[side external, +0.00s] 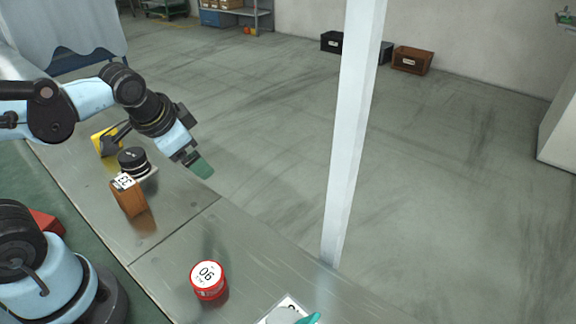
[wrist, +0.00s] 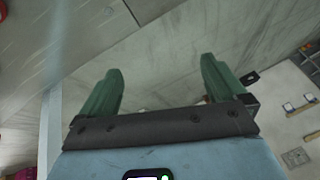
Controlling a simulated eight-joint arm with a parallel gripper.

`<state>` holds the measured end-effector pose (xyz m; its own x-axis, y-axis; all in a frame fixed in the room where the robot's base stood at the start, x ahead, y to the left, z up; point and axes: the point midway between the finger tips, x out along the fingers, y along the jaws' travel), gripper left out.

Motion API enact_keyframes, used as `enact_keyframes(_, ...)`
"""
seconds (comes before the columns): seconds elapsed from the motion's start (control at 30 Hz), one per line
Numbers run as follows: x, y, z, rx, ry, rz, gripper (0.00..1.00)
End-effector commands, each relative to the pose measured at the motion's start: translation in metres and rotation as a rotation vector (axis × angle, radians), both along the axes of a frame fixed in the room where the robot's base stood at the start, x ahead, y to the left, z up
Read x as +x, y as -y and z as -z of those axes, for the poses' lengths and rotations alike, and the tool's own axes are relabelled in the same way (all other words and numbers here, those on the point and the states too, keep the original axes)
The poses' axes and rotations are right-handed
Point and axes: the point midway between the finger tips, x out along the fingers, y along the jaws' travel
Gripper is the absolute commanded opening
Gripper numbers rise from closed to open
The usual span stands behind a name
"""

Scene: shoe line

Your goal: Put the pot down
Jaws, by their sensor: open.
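A red round pot (side external: 208,281) with a white numbered label on top stands upright on the metal bench (side external: 175,258), at the lower middle of the side view. A black round pot (side external: 132,159) stands farther back on the bench, on a pale flat piece. I cannot tell which one the task means. My gripper (side external: 201,168) is raised over the far edge of the bench, right of the black pot and apart from both pots. In the wrist view its green fingers (wrist: 162,82) are spread with nothing between them.
A brown labelled block (side external: 129,198) stands in front of the black pot. A yellow object (side external: 105,142) is behind it. A white item with a teal part (side external: 305,318) lies at the bottom edge. A white post (side external: 352,130) rises beside the bench. Bare bench lies around the red pot.

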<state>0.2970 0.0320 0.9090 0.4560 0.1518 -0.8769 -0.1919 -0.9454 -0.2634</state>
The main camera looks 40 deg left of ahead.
Motion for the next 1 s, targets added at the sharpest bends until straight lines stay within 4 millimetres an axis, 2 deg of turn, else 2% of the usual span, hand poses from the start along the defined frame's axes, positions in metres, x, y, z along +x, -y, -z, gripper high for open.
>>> enact_keyframes(0.1, -0.005, 0.018, -0.005, -0.150, 0.093, -0.089, 0.98)
enact_keyframes(0.23, -0.007, 0.029, -0.009, -0.252, 0.148, -0.152, 1.00)
enact_keyframes(0.73, -0.007, 0.031, -0.011, -0.284, 0.163, -0.174, 1.00)
enact_keyframes(0.87, -0.004, 0.021, -0.013, -0.252, 0.138, -0.163, 1.00)
enact_keyframes(1.0, 0.003, -0.013, -0.018, -0.154, 0.043, -0.115, 1.00)
